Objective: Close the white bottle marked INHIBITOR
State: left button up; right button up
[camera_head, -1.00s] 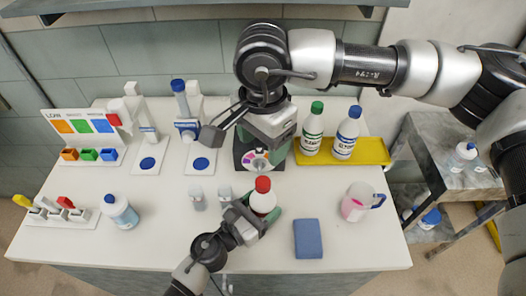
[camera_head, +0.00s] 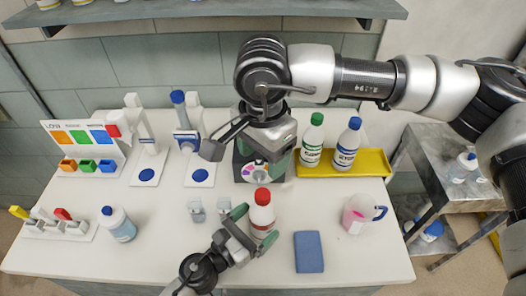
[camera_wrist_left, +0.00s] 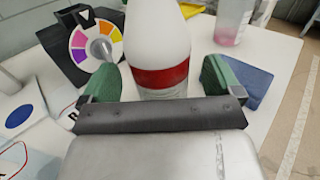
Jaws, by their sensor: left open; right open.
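A white bottle (camera_head: 262,214) with a red cap (camera_head: 262,196) and a red band stands upright on the table front; its lettering is too small to read. In the left wrist view the white bottle (camera_wrist_left: 158,55) shows large, its top cut off by the frame. My left gripper (camera_head: 253,228) is open, with its green fingertips on either side of the bottle's lower part; I cannot tell whether they touch it. The wrist view shows the gripper (camera_wrist_left: 158,80) too. My right gripper (camera_head: 247,158) is open and empty, above and behind the bottle, near the dial device (camera_head: 246,174).
A blue block (camera_head: 308,252) and a pink-filled mug (camera_head: 356,214) stand right of the bottle. Green-capped (camera_head: 312,142) and blue-capped (camera_head: 346,146) bottles stand on a yellow tray (camera_head: 374,164). Two small clear items (camera_head: 197,212) are to the left. Another blue-capped bottle (camera_head: 119,226) stands farther left.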

pick_arm(q)
jog(key=b+v, duration=0.3)
jog(key=v, duration=0.4)
jog(key=shift+s+a+f, duration=0.15)
jog(key=shift+s+a, duration=0.15)
pick_arm(e)
notch_tip(320, 180, down, 3)
jog(key=shift+a+f, duration=0.1)
jog(key=shift+f, duration=0.1)
pick_arm(q)
jog(key=shift+s+a, duration=0.2)
jog(key=shift+s, duration=0.05)
pick_arm(e)
jog(key=shift+f, duration=0.1)
pick_arm(q)
jog(key=shift+a, duration=0.1)
pick_arm(e)
jog(key=shift+s, duration=0.1)
